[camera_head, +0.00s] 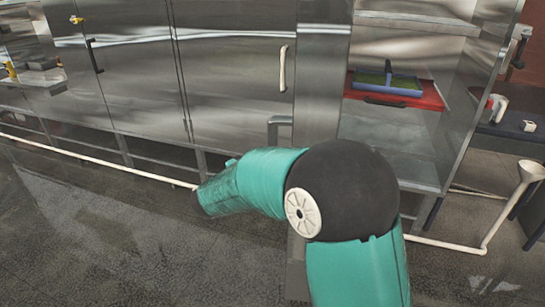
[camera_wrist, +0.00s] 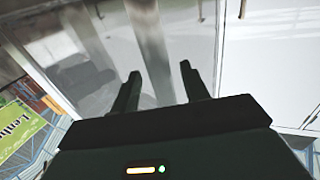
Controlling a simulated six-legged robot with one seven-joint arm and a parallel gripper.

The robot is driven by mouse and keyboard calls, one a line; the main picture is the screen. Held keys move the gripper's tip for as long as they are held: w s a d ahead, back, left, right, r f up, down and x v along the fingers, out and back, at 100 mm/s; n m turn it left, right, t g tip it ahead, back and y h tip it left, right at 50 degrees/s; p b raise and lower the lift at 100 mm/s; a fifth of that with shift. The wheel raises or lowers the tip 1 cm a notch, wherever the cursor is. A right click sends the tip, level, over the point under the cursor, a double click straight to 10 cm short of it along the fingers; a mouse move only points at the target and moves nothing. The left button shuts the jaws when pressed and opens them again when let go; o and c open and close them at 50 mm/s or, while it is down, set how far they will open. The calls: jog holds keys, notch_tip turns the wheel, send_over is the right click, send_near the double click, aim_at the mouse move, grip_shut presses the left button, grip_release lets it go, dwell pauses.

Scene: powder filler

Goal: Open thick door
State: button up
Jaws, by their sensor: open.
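Brushed-steel cabinet doors fill the left and middle of the head view. The door nearest the middle (camera_head: 235,75) looks closed and has a pale vertical handle (camera_head: 283,68) near its right edge. Which door is the thick one I cannot tell for sure. In the wrist view my gripper (camera_wrist: 162,80) has its two dark fingers apart with nothing between them. A shiny grey panel (camera_wrist: 185,40) lies beyond the fingertips, and a white panel (camera_wrist: 275,65) is to the right. My gripper's fingers do not show in the head view.
To the right, an open steel bay holds a red tray (camera_head: 425,97) with a blue-and-green item (camera_head: 388,82). A dark-handled door (camera_head: 95,55) is farther left. A pale pipe (camera_head: 100,163) runs low along the cabinets. Grey floor (camera_head: 100,240) is clear at lower left.

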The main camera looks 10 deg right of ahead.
jog(key=v, duration=1.1)
jog(key=shift+s+a, duration=0.25)
jog(key=shift+s, duration=0.05)
notch_tip(320, 180, up, 10)
jog(key=n+t+y, duration=0.4)
jog(key=n+y, duration=0.4)
jog(key=y, duration=0.7)
jog(key=s+d+f+g, duration=0.3)
jog(key=s+d, duration=0.1)
jog(key=s, duration=0.4)
jog(key=s+d+f+n+g, duration=0.1)
jog(key=s+d+f+g, duration=0.2)
jog(key=s+d, duration=0.2)
jog(key=s+d+f+n+g+h, duration=0.1)
jog(key=s+d+f+g, duration=0.3)
jog(key=s, duration=0.7)
jog(key=shift+s+d, duration=0.4)
jog(key=shift+d, duration=0.15)
